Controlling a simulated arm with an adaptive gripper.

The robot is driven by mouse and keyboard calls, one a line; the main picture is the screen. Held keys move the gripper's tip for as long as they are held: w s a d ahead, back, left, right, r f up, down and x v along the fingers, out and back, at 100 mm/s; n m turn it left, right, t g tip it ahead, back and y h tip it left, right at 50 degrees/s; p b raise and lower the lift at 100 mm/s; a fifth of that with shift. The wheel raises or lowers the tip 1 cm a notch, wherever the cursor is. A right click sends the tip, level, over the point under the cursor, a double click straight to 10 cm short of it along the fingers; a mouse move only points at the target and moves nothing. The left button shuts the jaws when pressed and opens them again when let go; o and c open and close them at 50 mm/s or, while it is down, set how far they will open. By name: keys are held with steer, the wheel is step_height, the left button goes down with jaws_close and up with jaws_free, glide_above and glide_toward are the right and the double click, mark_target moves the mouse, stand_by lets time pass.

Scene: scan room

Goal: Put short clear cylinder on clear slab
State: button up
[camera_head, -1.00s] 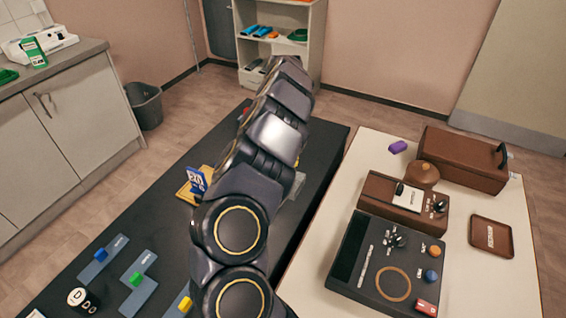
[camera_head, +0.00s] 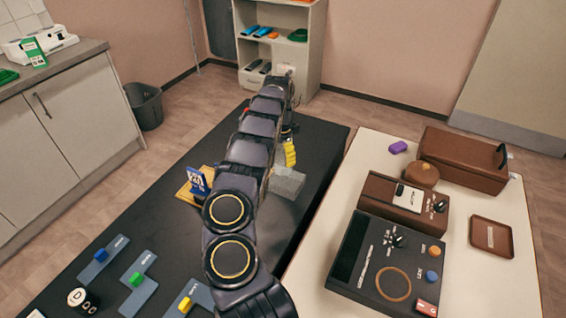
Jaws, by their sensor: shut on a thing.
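A pale grey block (camera_head: 287,183), which looks like the clear slab, lies on the dark table just right of my arm; its left end is partly hidden by the arm. My gripper (camera_head: 289,150) points down beyond the block, above the far part of the dark table, with yellow ridged parts at its lower end. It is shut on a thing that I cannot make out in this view. I cannot pick out the short clear cylinder.
The dark table (camera_head: 150,215) carries a wooden piece with a blue card (camera_head: 197,180) left of my arm, and several blue-grey pieces with coloured blocks nearer. A cream table (camera_head: 460,270) on the right holds a black control panel (camera_head: 345,245) and brown boxes (camera_head: 465,160).

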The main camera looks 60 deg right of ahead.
mark_target(283, 163)
steer(key=shift+d+f, duration=0.15)
steer(key=shift+f, duration=1.5)
steer(key=shift+f, duration=0.15)
steer(key=o, duration=1.2)
steer(key=shift+c, duration=0.2)
